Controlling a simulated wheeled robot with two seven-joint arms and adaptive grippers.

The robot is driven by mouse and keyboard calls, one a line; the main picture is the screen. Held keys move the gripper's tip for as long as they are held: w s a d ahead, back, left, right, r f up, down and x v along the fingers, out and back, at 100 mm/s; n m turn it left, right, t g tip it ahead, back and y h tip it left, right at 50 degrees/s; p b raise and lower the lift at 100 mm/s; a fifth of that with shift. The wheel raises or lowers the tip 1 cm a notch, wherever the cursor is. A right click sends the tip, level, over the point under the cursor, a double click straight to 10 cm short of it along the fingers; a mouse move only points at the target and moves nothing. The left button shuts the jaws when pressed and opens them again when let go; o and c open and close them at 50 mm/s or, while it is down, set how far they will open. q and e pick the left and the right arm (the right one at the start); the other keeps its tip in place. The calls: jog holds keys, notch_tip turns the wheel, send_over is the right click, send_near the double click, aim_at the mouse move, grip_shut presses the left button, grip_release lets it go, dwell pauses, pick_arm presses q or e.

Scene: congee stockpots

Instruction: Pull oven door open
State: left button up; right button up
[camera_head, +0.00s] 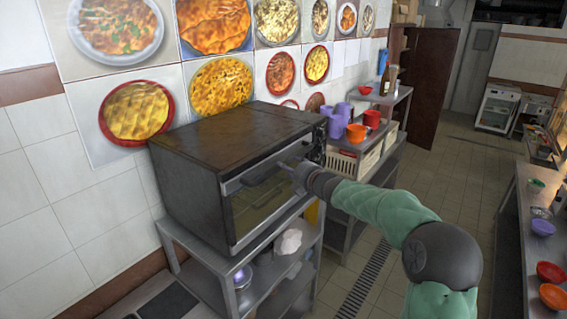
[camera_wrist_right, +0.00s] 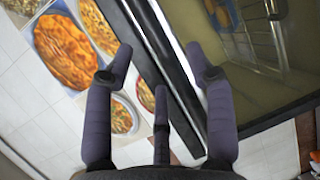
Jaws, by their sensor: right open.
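The oven (camera_head: 205,140) is a dark brown metal box on a grey metal stand. Its front door (camera_head: 258,213) has a light metal frame and a glass pane, and looks shut. A dark handle (camera_head: 262,177) runs along the door's upper part. My right gripper (camera_head: 286,166) is at the upper right of the door front, close to the handle. In the right wrist view my right gripper (camera_wrist_right: 160,62) is open, its fingers spread on both sides of a dark bar crossing the picture diagonally. I cannot tell whether they touch it. Through the glass (camera_wrist_right: 255,75) a wire rack shows. My left gripper is not in view.
The stand (camera_head: 170,232) has lower shelves with a white lump (camera_head: 290,241) and a metal pot (camera_head: 242,277). Purple jugs (camera_head: 338,120) and orange containers stand on a shelf behind the oven's right side. A counter with bowls (camera_head: 550,271) is at right. Tiled floor between is clear.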

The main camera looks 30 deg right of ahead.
jog(key=shift+w+f+p, duration=0.2)
jog(key=shift+w+p, duration=0.05)
jog(key=shift+w, duration=1)
jog(key=shift+w+f+p, duration=0.2)
jog(key=shift+w, duration=1)
grip_shut()
